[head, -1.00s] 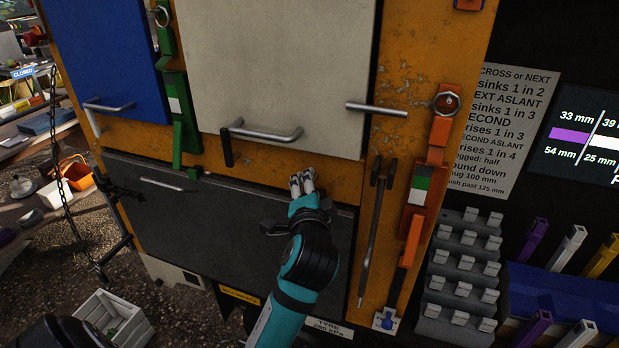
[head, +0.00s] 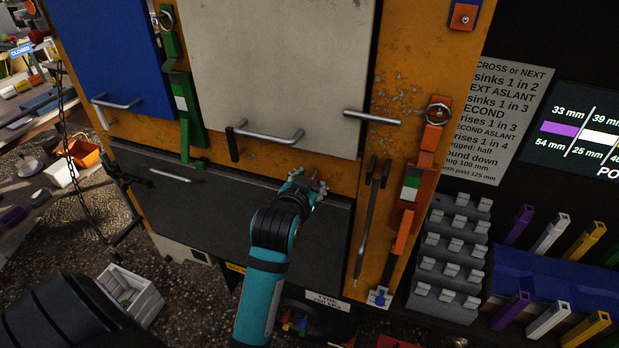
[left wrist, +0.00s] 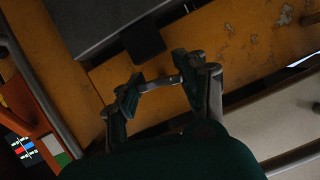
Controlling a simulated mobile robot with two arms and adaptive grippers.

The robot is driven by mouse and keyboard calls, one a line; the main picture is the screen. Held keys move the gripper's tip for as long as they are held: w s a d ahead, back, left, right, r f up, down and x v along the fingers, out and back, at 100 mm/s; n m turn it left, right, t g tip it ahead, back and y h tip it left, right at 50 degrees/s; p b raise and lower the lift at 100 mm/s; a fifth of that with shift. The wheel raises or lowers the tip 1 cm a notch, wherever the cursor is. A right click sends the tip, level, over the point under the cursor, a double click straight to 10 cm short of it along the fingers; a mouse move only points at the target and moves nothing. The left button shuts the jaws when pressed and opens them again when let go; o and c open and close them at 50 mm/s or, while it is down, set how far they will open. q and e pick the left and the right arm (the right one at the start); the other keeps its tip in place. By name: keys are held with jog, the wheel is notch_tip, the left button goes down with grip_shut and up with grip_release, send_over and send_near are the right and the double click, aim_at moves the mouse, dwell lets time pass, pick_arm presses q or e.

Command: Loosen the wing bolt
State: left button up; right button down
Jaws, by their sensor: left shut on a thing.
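My left gripper (head: 311,184) comes up from below to the orange frame (head: 262,172), between the cream door (head: 285,70) and the dark panel (head: 235,215). In the left wrist view the gripper (left wrist: 161,90) has its fingers either side of a small grey metal piece (left wrist: 160,83), which looks like the wing bolt. It is shut on this piece. Its fingers hide much of the bolt in the head view, so how far it is screwed in cannot be told. My right gripper is not in view.
A handle (head: 268,134) on the cream door is just up and left of the gripper. A dark rod (head: 368,225) and an orange-red strap (head: 412,185) hang to the right. A grey rack (head: 450,255) stands further right. A black tab (left wrist: 145,42) is near the fingers.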

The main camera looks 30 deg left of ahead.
pick_arm(q)
jog(key=shift+f+n+h, duration=0.35)
jog(key=shift+n+h, duration=0.25)
jog(key=shift+n, duration=0.2)
jog(key=shift+c, duration=0.2)
jog(key=o, duration=0.8)
jog(key=shift+c, duration=0.2)
jog(key=o, duration=0.5)
jog(key=shift+s+r, duration=0.3)
jog(key=shift+r, duration=0.05)
jog(key=shift+o, duration=0.2)
jog(key=shift+w, duration=0.1)
jog(key=v, duration=0.7)
jog(key=shift+s, duration=0.3)
